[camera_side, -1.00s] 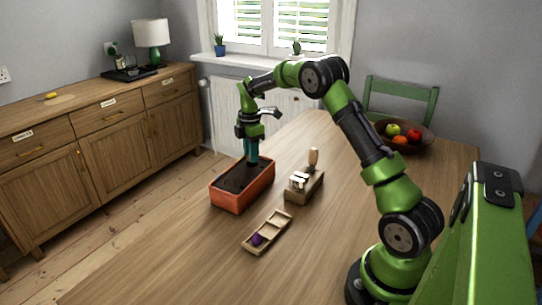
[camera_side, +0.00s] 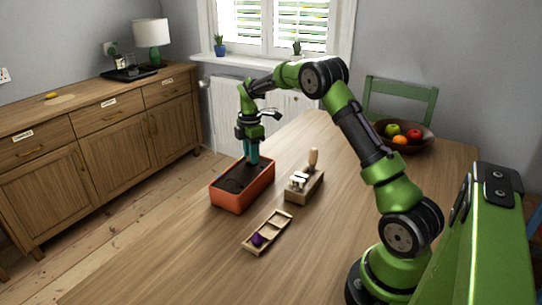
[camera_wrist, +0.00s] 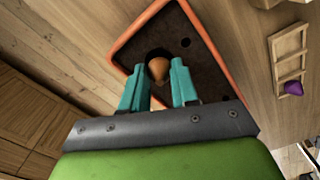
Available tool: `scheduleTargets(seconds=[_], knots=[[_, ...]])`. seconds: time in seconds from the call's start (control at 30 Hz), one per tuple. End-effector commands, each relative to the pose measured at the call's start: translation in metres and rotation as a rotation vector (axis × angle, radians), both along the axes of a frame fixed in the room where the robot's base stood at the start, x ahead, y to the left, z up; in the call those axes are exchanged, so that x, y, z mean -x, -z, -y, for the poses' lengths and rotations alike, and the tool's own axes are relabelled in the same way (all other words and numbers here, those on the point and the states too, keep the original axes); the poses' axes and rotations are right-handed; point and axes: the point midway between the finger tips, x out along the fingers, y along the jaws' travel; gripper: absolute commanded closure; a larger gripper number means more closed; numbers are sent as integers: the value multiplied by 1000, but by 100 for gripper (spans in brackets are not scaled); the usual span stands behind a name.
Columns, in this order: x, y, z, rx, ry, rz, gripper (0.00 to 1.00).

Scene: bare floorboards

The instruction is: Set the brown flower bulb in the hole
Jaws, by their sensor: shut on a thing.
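The brown flower bulb (camera_wrist: 159,70) shows in the wrist view between the tips of my gripper's teal fingers (camera_wrist: 157,75). My gripper is shut on it. A dark hole edge shows just beyond the bulb; how deep the bulb sits cannot be told. A second, empty hole (camera_wrist: 185,43) is in the dark soil to its right. In the side view my gripper (camera_side: 252,161) points down into the orange planter box (camera_side: 243,200), near its far end, and the bulb is hidden there. The planter's orange rim (camera_wrist: 205,35) surrounds the soil in the wrist view.
A wooden compartment tray (camera_side: 281,219) holds a purple bulb (camera_side: 257,240) in its near end. A wooden block (camera_side: 304,187) with a wooden-handled tool stands right of the planter. A fruit bowl (camera_side: 403,145) is at the far right. The near table is clear.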

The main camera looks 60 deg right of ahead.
Motion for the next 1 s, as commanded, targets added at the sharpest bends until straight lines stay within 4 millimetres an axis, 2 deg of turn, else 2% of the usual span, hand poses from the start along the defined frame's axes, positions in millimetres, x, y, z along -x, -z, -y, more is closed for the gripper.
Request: scheduleTargets(seconds=[0.7,0.73,0.9,1.0], knots=[[0,15,0,0,1,1,99],[0,14,0,0,1,1,66],[0,15,0,0,0,1,41],[0,15,0,0,0,0,41]])
